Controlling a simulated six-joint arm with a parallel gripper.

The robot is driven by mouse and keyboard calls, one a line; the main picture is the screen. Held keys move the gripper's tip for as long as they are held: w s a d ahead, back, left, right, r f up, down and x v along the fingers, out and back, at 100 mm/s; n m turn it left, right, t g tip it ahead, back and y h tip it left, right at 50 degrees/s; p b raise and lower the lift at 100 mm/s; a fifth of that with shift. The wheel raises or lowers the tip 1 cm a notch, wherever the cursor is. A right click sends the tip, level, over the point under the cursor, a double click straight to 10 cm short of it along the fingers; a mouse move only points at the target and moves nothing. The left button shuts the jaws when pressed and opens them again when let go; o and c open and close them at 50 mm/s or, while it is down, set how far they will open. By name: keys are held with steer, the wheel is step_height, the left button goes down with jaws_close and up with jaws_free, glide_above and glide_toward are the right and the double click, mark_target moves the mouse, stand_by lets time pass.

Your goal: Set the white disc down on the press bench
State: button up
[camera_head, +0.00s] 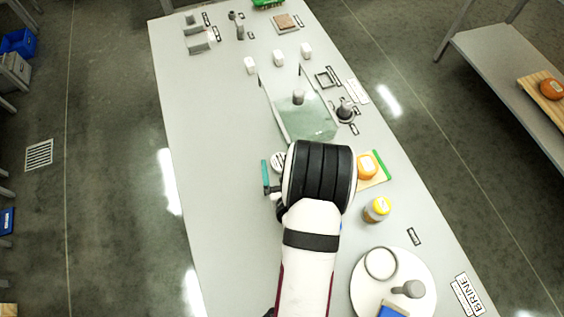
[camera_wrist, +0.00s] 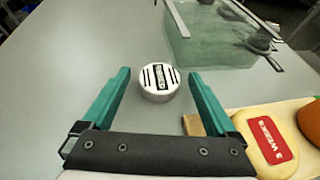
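The white disc (camera_wrist: 158,82) has dark slots and a dark label on its top. It lies flat on the pale grey table (camera_head: 215,130); in the head view the disc (camera_head: 278,160) shows just left of my black wrist. My gripper (camera_wrist: 158,75) is open, with its teal fingers either side of the disc and a gap on both sides. Whether the fingertips are level with the disc or above it is unclear. In the head view one teal finger of my gripper (camera_head: 268,176) shows; the other is hidden. No label marks a press bench.
A glassy greenish tank (camera_head: 306,124) stands beyond the disc. At right are an orange cheese (camera_head: 367,166) on a board, a yellow-topped jar (camera_head: 377,208) and a round white plate (camera_head: 420,272) near a BRINE card (camera_head: 468,296). Grey blocks (camera_head: 198,40) stand far left. The table's left side is clear.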

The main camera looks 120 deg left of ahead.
steer(key=shift+w+d+r, duration=0.1)
steer(key=shift+r, duration=0.1)
steer(key=shift+o, duration=0.5)
steer(key=v, duration=0.7)
steer(key=shift+d, duration=0.1)
